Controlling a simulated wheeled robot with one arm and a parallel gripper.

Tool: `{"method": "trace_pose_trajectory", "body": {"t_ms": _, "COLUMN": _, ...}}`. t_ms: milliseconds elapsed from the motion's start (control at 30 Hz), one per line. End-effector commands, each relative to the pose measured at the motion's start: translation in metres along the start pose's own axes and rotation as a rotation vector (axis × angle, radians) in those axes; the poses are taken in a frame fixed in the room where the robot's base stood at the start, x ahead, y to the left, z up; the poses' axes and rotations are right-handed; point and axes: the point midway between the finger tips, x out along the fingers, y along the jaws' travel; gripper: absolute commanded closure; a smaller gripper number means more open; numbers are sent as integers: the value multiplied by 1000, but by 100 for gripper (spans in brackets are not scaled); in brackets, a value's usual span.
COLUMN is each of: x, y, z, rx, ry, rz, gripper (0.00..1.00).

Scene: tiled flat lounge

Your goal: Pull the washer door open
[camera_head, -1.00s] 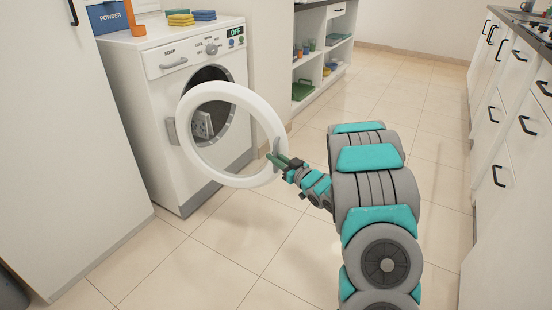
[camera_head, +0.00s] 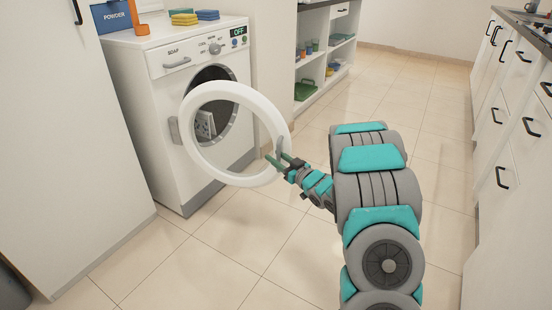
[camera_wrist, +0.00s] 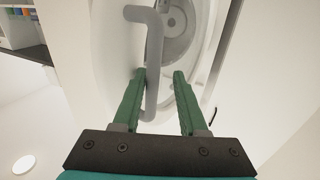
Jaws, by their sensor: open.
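The white washer (camera_head: 184,165) stands at the left with its display reading OFF. Its round door (camera_head: 191,113), a white ring with a clear middle, stands swung out from the drum opening (camera_head: 222,88). The grey door handle (camera_head: 280,148) is on the ring's right side. My gripper (camera_head: 279,160) is open beside the handle. In the wrist view the handle (camera_wrist: 154,60) is a bent grey bar. Its lower part lies by the left finger of my gripper (camera_wrist: 161,78), and I cannot tell whether they touch. The drum shows behind the fingers.
A blue powder box (camera_head: 111,17), an orange bottle (camera_head: 137,18) and sponges (camera_head: 184,19) are on the washer top. An open shelf unit (camera_head: 322,62) stands behind. Drawers (camera_head: 508,130) line the right. The tiled floor (camera_head: 240,225) between is clear.

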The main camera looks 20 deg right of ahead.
Motion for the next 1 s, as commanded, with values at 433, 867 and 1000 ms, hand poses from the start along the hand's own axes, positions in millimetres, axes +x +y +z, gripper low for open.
{"method": "trace_pose_trajectory", "body": {"t_ms": 433, "x": -3, "y": 4, "z": 0, "rx": 1, "ry": 0, "rz": 9, "gripper": 52}}
{"method": "trace_pose_trajectory", "body": {"t_ms": 867, "x": -62, "y": 2, "z": 0, "rx": -2, "ry": -2, "rz": 5, "gripper": 52}}
{"method": "trace_pose_trajectory", "body": {"t_ms": 1000, "x": -74, "y": 0, "z": 0, "rx": -1, "ry": -1, "rz": 2, "gripper": 52}}
